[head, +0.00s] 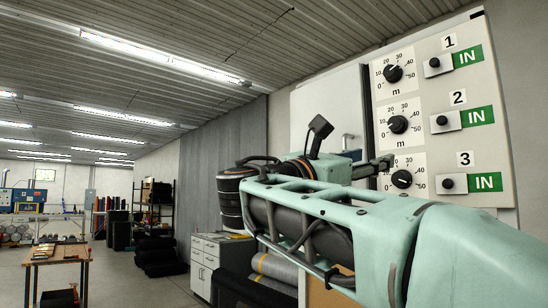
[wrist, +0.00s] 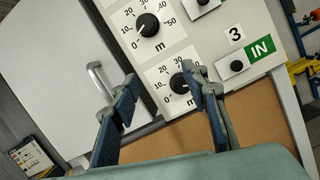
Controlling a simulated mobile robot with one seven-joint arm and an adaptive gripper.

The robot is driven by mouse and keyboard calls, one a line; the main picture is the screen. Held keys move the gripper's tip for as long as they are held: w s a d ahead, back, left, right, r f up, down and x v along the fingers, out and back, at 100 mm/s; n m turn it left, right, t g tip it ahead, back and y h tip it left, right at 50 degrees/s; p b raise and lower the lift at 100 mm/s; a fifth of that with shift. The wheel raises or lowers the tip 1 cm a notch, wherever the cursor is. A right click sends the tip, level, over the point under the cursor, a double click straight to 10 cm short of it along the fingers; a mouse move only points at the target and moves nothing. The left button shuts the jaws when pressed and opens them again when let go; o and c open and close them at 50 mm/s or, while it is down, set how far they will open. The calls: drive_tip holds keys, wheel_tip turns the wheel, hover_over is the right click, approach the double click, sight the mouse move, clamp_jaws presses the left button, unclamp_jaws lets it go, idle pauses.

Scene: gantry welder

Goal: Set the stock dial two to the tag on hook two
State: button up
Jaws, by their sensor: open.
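Dial two (head: 398,124) is a round black knob on a white scale from 0 to 50 marked m, in the panel's middle row. It shows at the top of the wrist view (wrist: 148,25); its white mark points low on the scale, near 0 to 10. Hook two (head: 442,120) is a black peg right of it, on a pale plate under the number 2. Beside it is a green tag (head: 477,117) reading IN; no number is legible on it. My gripper (wrist: 163,80) is open and empty, below dial two, with its right finger close to dial three (wrist: 180,82).
The panel (head: 468,197) also carries dial one (head: 393,74) above and dial three below, each with a peg and green IN tag. A pale cabinet door (wrist: 60,70) with a bar handle (wrist: 99,82) is left of the dials. A brown board (wrist: 230,127) lies below.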

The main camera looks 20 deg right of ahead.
sight(393, 125)
drive_tip(key=d+r, duration=0.2)
drive_tip(key=w+d+r+h+p, duration=0.1)
drive_tip(key=d+r, duration=0.1)
drive_tip(key=d+r+h+p, duration=0.1)
drive_tip(key=d+r, duration=0.1)
drive_tip(key=r, duration=0.1)
drive_tip(key=shift+w+d+r, duration=0.1)
drive_tip(key=shift+w+d, duration=0.05)
drive_tip(key=shift+w, duration=0.25)
drive_tip(key=shift+w+d+r, duration=0.15)
drive_tip(key=shift+w+d, duration=0.05)
drive_tip(key=shift+d, duration=0.5)
clamp_jaws()
